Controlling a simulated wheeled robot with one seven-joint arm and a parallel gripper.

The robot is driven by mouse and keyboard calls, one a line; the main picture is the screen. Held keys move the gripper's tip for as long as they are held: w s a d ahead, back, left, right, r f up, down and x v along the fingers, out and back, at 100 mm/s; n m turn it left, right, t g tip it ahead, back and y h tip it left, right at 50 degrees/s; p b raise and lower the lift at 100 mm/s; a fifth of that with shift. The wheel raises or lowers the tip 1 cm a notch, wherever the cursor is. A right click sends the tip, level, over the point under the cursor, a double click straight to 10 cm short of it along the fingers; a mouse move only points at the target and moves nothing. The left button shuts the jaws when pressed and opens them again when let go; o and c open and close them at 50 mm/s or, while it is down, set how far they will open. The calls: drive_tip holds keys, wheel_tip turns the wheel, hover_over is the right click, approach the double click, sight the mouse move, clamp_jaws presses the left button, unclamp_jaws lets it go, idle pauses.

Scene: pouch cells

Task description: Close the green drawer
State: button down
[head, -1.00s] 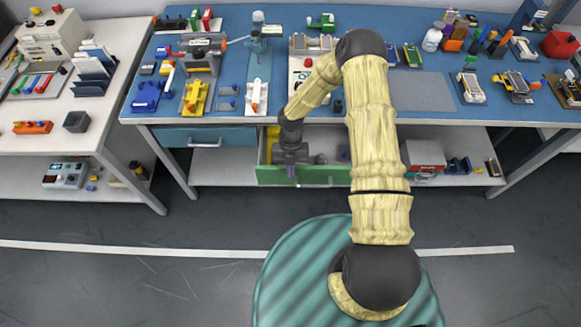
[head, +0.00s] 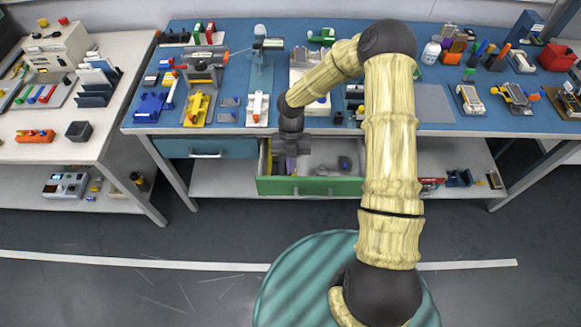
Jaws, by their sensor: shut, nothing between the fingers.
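My forearm hides part of the drawer's right side.
A closed blue drawer (head: 206,147) sits to the left of the green one. The blue worktable (head: 425,103) above is crowded with tools and parts. The floor in front is clear.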

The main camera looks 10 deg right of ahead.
drive_tip(key=s+d+r+m+t, duration=0.2)
drive_tip(key=r+m, duration=0.5)
drive_tip(key=m, duration=0.4)
drive_tip(key=s+d+r+m+t, duration=0.2)
drive_tip(key=s+d+r+m, duration=0.2)
drive_tip(key=m, duration=0.8)
drive_tip(key=s+d+r+m+t, duration=0.2)
drive_tip(key=s+r+m, duration=0.4)
drive_tip(key=r+m, duration=0.5)
drive_tip(key=shift+s+d+r+m, duration=0.15)
drive_tip(key=shift+d+r+m, duration=0.2)
drive_tip(key=shift+d, duration=0.4)
drive_tip(key=shift+f, duration=0.1)
drive_tip(key=shift+a, duration=0.1)
